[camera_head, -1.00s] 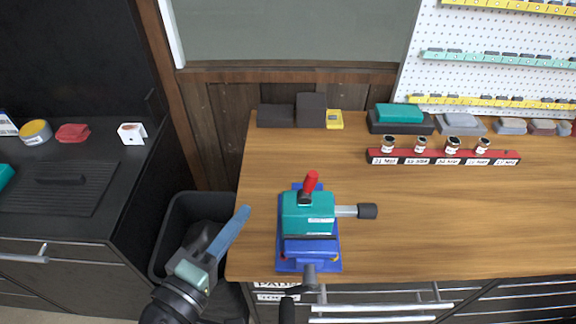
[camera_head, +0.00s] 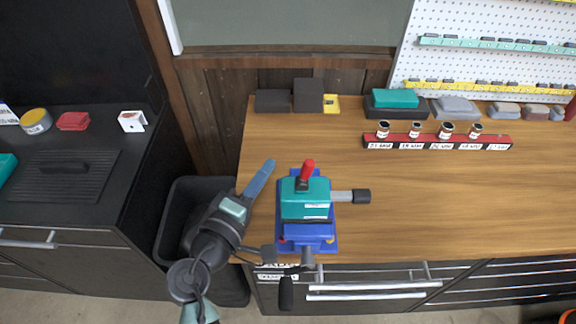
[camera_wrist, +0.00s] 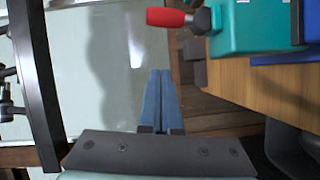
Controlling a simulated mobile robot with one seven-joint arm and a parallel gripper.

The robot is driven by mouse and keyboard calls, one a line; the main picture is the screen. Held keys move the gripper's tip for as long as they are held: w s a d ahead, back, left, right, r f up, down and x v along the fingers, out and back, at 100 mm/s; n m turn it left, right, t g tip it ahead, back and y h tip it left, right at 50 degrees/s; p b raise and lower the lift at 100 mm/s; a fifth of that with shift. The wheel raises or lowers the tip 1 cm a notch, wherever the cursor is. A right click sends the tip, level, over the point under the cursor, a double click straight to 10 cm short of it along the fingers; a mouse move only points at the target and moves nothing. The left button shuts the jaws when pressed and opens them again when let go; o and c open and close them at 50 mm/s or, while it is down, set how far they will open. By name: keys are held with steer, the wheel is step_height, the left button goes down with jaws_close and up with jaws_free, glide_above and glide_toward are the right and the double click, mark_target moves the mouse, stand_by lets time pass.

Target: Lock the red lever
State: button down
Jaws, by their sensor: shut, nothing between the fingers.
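The red lever (camera_head: 307,170) stands up from the back of the teal and blue vise (camera_head: 305,208) at the left end of the wooden bench. In the wrist view the red lever (camera_wrist: 170,17) is at the top, beside the teal vise body (camera_wrist: 255,25). My gripper (camera_head: 268,164) is just left of the vise, apart from the lever. Its two blue fingers (camera_wrist: 160,72) are shut together and empty in the wrist view. The vise's side bar (camera_head: 350,196) with a black knob points right.
A red rack (camera_head: 437,142) with several small jars stands on the bench at the right. Dark boxes (camera_head: 272,100) and a yellow item (camera_head: 331,103) are at the back. A black bin (camera_head: 172,222) stands between bench and left counter. Bench right of the vise is clear.

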mark_target(307, 174)
steer(key=d+p, duration=0.1)
steer(key=d, duration=0.2)
steer(key=shift+w+d+f+p, duration=0.15)
steer(key=shift+f+p, duration=0.05)
steer(key=shift+p, duration=0.2)
steer(key=shift+d+f, duration=0.15)
steer(key=shift+d, duration=0.35)
